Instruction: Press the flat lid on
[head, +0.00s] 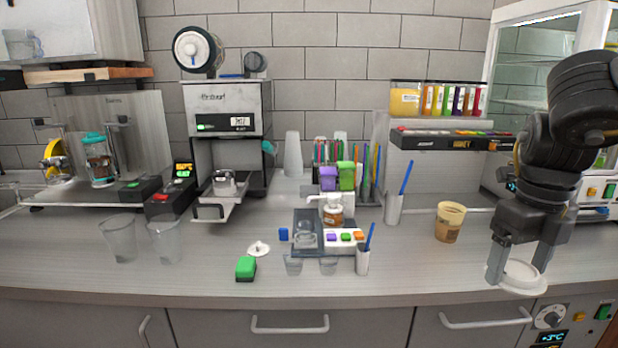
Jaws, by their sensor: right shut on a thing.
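My right gripper (519,266) is at the far right, pointing down, with its fingers shut on a round white lid (520,284). The lid is held near the counter's front edge; I cannot tell whether it touches the surface. A tan cup (450,223) with a brown label stands upright and open on the counter, left of the gripper and apart from it. My left gripper is not in view.
The sealing machine (225,110) stands at the back left with a metal holder on its pulled-out tray. Clear cups (120,240) stand at left. A green block (246,267), a small white lid (258,248) and a dosing station (343,239) fill the middle. Counter before the tan cup is clear.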

